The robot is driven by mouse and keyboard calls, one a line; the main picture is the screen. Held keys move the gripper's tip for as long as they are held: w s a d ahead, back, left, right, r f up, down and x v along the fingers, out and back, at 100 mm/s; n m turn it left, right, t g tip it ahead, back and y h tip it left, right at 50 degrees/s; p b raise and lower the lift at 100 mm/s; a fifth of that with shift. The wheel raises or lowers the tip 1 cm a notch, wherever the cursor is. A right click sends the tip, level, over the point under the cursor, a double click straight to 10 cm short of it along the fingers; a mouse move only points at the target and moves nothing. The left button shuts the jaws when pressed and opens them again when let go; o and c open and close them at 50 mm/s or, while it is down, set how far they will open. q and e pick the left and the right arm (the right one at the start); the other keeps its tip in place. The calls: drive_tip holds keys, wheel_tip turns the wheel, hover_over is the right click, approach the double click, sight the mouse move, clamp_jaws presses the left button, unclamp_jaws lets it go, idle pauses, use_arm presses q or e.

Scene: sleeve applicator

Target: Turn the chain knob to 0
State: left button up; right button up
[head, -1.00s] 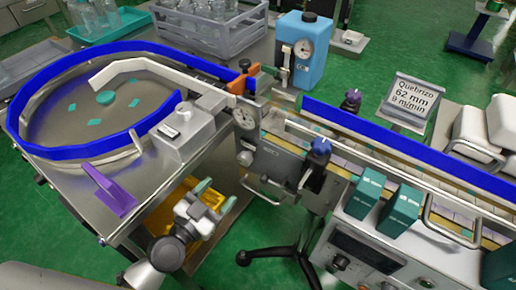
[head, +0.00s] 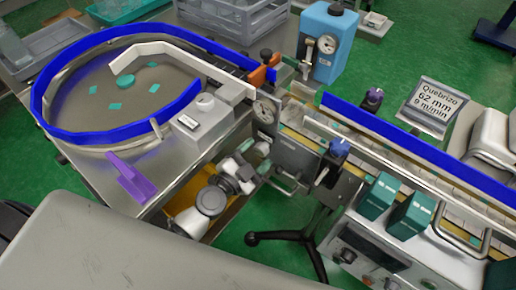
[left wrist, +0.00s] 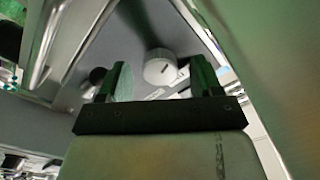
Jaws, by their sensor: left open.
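A pale round knob (left wrist: 160,68) with a dark mark sits on a grey panel (left wrist: 140,30) in the left wrist view. A small label lies beside it, too blurred to read. I cannot tell this knob apart in the head view. My right gripper is not in view.
A dark knob (left wrist: 96,76) is near the left finger. A bar handle (head: 288,182) and blue knob (head: 338,149) are to the gripper's right. A purple scoop (head: 131,180) lies at the table's edge. A control box (head: 375,258) stands lower right.

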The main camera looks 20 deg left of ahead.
use_arm(q)
drive_tip(key=shift+w+d, duration=0.2)
drive_tip(key=shift+w, duration=0.4)
drive_tip(key=c, duration=0.9)
drive_tip(key=shift+n, duration=0.3)
